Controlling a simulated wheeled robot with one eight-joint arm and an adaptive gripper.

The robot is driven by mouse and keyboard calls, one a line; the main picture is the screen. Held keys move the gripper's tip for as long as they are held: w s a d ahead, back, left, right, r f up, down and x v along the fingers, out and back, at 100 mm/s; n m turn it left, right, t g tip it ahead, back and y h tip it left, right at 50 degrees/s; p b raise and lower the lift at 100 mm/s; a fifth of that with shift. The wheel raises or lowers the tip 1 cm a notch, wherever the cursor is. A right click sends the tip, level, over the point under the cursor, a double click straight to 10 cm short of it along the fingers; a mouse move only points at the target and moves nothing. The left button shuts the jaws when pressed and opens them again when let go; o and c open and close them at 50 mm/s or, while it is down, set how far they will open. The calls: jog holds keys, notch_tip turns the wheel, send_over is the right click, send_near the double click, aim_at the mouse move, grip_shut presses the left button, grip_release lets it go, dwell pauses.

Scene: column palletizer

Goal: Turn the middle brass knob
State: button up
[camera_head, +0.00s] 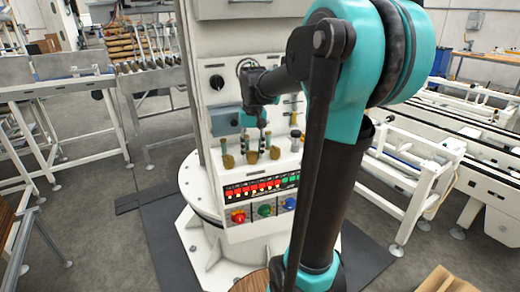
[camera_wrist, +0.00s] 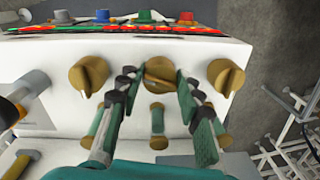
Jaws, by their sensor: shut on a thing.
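Three brass knobs stand in a row on the white panel of the column. In the wrist view, the middle brass knob (camera_wrist: 159,74) sits between the two fingertips of my gripper (camera_wrist: 157,82), which is shut on it. The knob's ridge looks roughly level across the picture. One outer brass knob (camera_wrist: 88,75) is left of the fingers and another (camera_wrist: 226,76) is to the right, both clear of them. In the head view my gripper (camera_head: 253,146) is at the panel and partly covers the middle knob.
Below the knobs is a strip of red and green labels (camera_head: 262,188), then red (camera_head: 238,216), green (camera_head: 264,210) and blue (camera_head: 290,203) buttons. A black rotary switch (camera_head: 217,82) is higher up. White conveyor frames (camera_head: 413,185) stand to the right.

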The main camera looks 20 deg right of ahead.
jog(key=m, duration=0.3)
jog(key=shift+d+m, duration=0.1)
jog(key=shift+m, duration=0.3)
jog(key=m, duration=0.3)
jog(key=shift+m, duration=0.3)
jog(key=m, duration=0.3)
jog(key=shift+d+t, duration=0.1)
jog(key=shift+t, duration=0.2)
jog(key=shift+s+m, duration=0.15)
jog(key=shift+m, duration=1.15)
jog(key=o, duration=1.1)
jog(key=shift+o, duration=0.3)
